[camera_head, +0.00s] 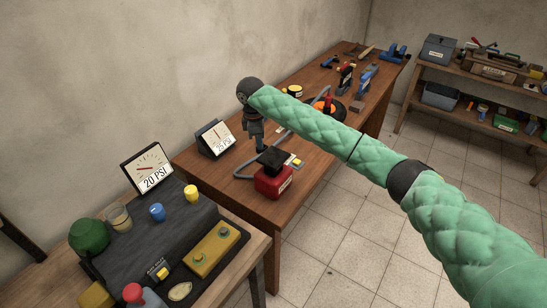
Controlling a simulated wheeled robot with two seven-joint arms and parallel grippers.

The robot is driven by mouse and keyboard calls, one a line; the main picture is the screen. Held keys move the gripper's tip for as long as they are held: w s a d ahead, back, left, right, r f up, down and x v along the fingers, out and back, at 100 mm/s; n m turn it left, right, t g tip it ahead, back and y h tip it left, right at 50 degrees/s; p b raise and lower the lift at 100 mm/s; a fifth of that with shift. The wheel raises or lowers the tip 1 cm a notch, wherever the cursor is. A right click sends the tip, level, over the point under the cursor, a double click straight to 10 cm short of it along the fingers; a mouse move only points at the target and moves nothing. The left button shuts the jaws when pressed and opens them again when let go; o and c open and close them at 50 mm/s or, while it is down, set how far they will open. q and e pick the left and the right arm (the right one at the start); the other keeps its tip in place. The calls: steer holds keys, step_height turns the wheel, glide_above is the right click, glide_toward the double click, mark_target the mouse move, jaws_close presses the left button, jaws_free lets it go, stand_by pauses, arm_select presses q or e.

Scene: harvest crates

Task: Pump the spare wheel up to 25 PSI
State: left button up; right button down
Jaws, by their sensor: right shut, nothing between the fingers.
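A red pump (272,184) with a black top (273,159) stands on the long brown workbench. A grey hose (240,176) curves around beside it. A small black wheel with an orange centre (331,106) lies further back, partly behind my right arm. A dial display (150,168) at the left reads 20 PSI. A second dial display (215,139), smaller, on the workbench seems to read 25 PSI. My right gripper (261,147) points down, shut and empty, just above or at the pump's black top; I cannot tell whether they touch. My left gripper is out of view.
The near table (256,262) holds a dark mat with cups, a green round object (88,235) and a yellow box (214,249). Tools lie along the workbench's far end. Shelves (467,87) with crates stand at the back right. The tiled floor between is clear.

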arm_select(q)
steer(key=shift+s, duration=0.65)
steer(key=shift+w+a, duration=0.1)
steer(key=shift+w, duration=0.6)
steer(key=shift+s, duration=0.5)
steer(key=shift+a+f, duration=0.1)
